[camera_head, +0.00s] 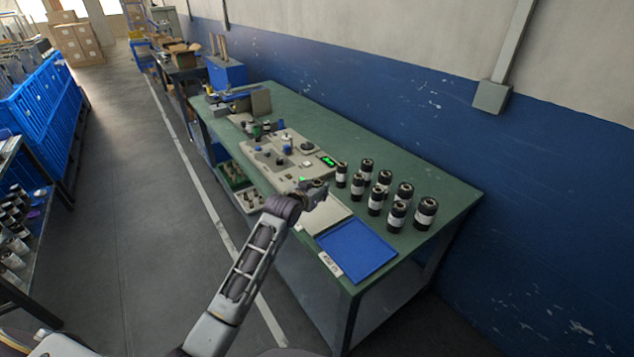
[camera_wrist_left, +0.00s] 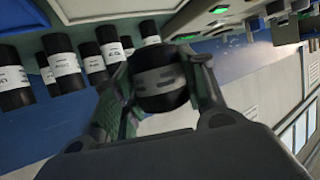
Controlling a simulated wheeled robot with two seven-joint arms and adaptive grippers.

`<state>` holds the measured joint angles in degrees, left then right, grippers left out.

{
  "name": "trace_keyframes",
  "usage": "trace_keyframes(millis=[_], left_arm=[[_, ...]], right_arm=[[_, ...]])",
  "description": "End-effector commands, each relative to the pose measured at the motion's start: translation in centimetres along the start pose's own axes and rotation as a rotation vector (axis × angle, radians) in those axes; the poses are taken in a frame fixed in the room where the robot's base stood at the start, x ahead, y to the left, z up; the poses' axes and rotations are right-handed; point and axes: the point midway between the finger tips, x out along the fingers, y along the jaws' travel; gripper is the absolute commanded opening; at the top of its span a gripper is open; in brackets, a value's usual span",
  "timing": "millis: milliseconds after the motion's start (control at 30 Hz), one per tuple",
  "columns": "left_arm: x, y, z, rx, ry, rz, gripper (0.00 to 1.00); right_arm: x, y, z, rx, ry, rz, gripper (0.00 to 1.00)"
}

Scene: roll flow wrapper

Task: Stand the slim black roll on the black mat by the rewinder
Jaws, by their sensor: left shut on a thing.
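My left gripper (camera_head: 312,192) is over the front edge of the green bench, just in front of the grey control machine (camera_head: 285,160). In the left wrist view the gripper (camera_wrist_left: 162,88) is shut on a dark roll (camera_wrist_left: 165,76) with grey bands, held between both fingers. Its exact width is hard to judge. Several black rolls with white labels stand upright on the bench to the right; one is the large roll at the right end (camera_head: 426,212). I cannot make out a black mat. My right gripper is not in view.
A blue mat (camera_head: 355,248) with a white label lies at the bench's near corner, beside a pale panel (camera_head: 325,216). A brown block (camera_head: 261,102) stands at the far end. The green bench top (camera_head: 400,165) is clear behind the rolls.

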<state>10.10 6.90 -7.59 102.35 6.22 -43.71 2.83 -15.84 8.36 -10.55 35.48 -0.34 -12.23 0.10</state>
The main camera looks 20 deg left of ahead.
Motion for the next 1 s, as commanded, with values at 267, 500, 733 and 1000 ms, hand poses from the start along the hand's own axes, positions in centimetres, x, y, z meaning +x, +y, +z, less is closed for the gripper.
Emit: trace_keyframes(millis=[267,500,733,1000], left_arm=[[-2.7,1.0,4.2,-0.018,0.000,-0.015,0.13],[-5.5,1.4,7.2,-0.031,0.002,-0.038,0.13],[-8.2,1.4,9.7,-0.043,0.002,-0.066,0.13],[-11.0,1.2,12.4,-0.049,-0.002,-0.097,0.13]], right_arm=[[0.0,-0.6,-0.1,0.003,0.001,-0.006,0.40],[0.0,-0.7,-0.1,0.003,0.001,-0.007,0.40],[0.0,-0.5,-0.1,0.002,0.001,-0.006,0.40],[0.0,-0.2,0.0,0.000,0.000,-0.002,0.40]])
